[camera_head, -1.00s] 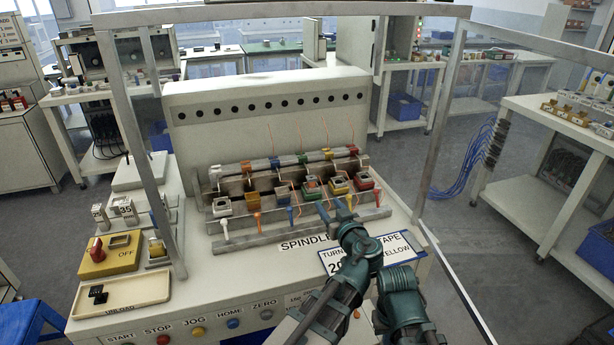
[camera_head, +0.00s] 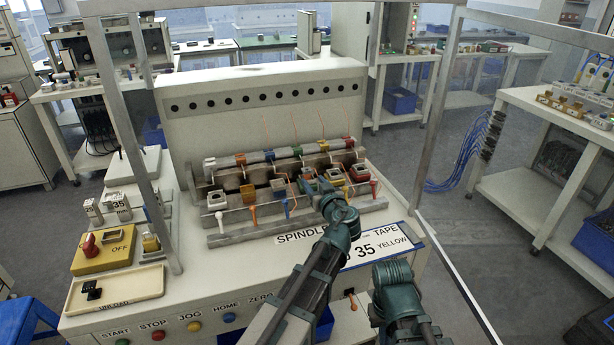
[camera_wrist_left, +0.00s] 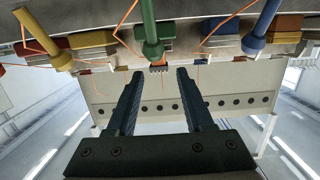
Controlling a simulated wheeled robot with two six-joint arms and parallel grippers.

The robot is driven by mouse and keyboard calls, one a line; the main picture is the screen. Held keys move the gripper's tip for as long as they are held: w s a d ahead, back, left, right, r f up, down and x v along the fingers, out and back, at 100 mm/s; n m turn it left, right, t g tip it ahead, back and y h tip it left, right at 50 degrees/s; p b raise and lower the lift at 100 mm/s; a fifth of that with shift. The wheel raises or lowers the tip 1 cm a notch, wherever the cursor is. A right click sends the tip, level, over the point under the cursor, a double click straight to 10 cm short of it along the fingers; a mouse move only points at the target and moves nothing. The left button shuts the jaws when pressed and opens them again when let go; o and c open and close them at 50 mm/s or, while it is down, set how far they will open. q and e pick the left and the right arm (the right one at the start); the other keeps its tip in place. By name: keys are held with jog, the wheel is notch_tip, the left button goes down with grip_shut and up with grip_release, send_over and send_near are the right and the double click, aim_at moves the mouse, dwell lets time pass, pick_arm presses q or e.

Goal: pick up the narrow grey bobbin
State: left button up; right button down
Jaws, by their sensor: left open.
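My left gripper (camera_head: 318,190) reaches over the front of the spindle machine (camera_head: 265,130), close to the row of square coloured bobbins on its right half. In the left wrist view the left gripper (camera_wrist_left: 157,82) has its two dark fingers apart with nothing held between them. A small grey ridged piece (camera_wrist_left: 158,70) shows just past the fingertips, below a green lever (camera_wrist_left: 150,35). A pale grey square piece (camera_head: 216,200) sits at the left end of the row. I cannot tell which piece is the narrow grey bobbin.
Coloured levers, including a blue one (camera_head: 285,207), stick out along the row. A metal frame post (camera_head: 440,120) stands to the right. A cream unload tray (camera_head: 140,283) with a black piece and a yellow OFF box (camera_head: 104,252) stand at the left. A sign (camera_head: 375,248) reads 35 YELLOW.

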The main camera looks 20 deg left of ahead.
aim_at(308, 175)
pick_arm(q)
jog(key=shift+b+x, duration=0.6)
jog(key=shift+x, duration=2)
jog(key=shift+d+f, duration=0.15)
grip_shut()
